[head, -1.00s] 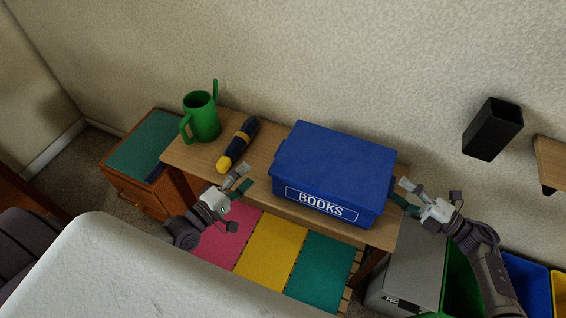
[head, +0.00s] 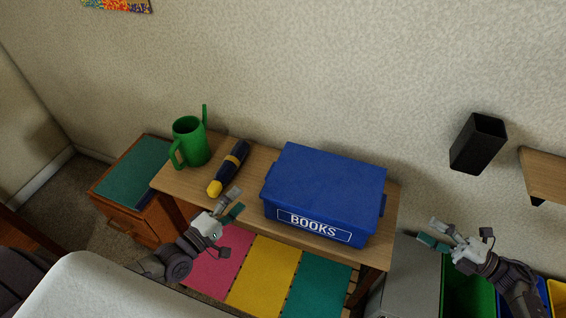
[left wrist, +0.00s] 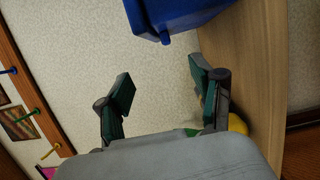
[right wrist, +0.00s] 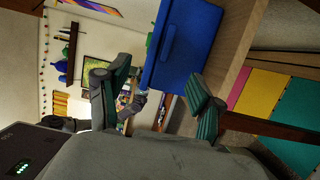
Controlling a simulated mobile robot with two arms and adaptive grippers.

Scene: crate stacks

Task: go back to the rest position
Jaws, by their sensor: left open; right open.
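The blue crate labelled BOOKS (head: 325,188) sits lidded on the right part of the wooden table. It also shows in the left wrist view (left wrist: 185,12) and the right wrist view (right wrist: 185,45). My left gripper (head: 233,203) is open and empty, to the left of the crate near the table's front edge. My right gripper (head: 430,231) is open and empty, to the right of the crate and past the table's right end. Neither gripper touches the crate.
A green watering can (head: 190,143) and a dark and yellow flashlight (head: 229,168) stand and lie on the table's left part. A cabinet (head: 134,178) adjoins on the left. A black wall box (head: 478,143) and a wooden shelf (head: 545,172) are at right. Bins stand below right.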

